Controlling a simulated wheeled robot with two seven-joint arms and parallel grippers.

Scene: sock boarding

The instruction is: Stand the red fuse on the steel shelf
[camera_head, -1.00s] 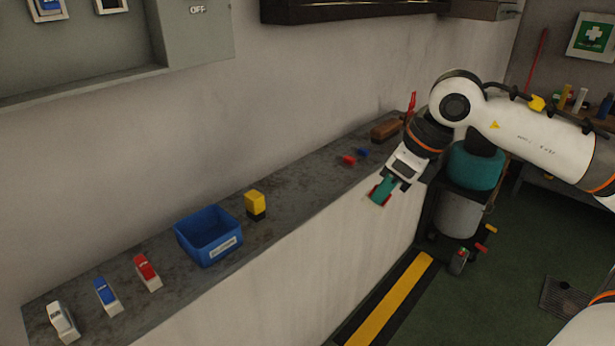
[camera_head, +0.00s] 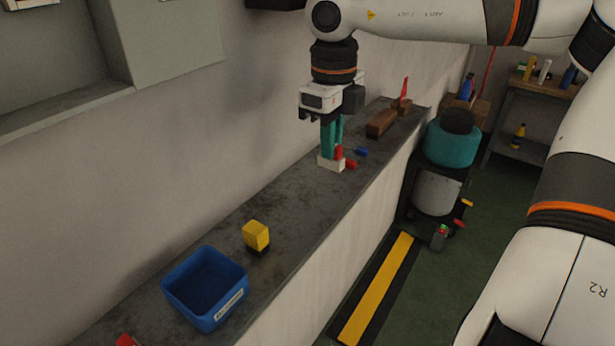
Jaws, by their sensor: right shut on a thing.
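My right gripper (camera_head: 333,148) points straight down over the far part of the steel shelf (camera_head: 285,200). Its teal fingers are shut on the red fuse (camera_head: 338,152), which has a white base (camera_head: 331,164) and a red upper part. The fuse looks upright, with its base at the shelf surface; I cannot tell for sure whether it touches. The fingers partly hide it. My left gripper is out of view.
Small red (camera_head: 351,164) and blue (camera_head: 361,152) pieces lie close right of the held fuse. Brown blocks (camera_head: 381,123) sit beyond. A yellow-and-black block (camera_head: 256,236) and a blue bin (camera_head: 205,288) stand nearer. Shelf between is clear.

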